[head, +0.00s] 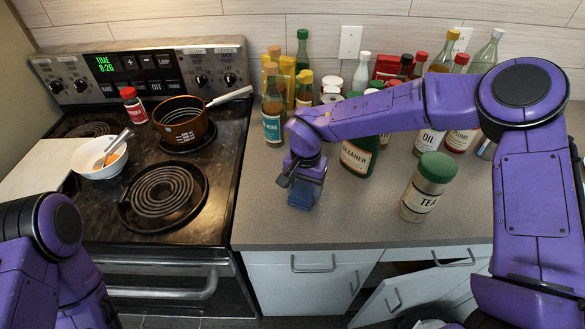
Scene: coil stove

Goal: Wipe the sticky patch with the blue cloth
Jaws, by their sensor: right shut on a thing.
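My right gripper (297,183) reaches over the counter from the right and points down. It is shut on the blue cloth (303,200), a small folded pad just under the fingers. The cloth is at or very near the grey counter (330,230); I cannot tell if it presses on it. I cannot make out the sticky patch; the cloth or gripper may hide it. My left arm shows at the lower left, and its gripper is out of view.
A green cleaner bottle (358,158) stands right of the gripper, with a tea canister (428,188) farther right. Several bottles crowd behind, including a teal-labelled one (273,126). The stove (110,205) holds a pot (183,128) and white bowl (90,160). A cabinet door (392,297) hangs open.

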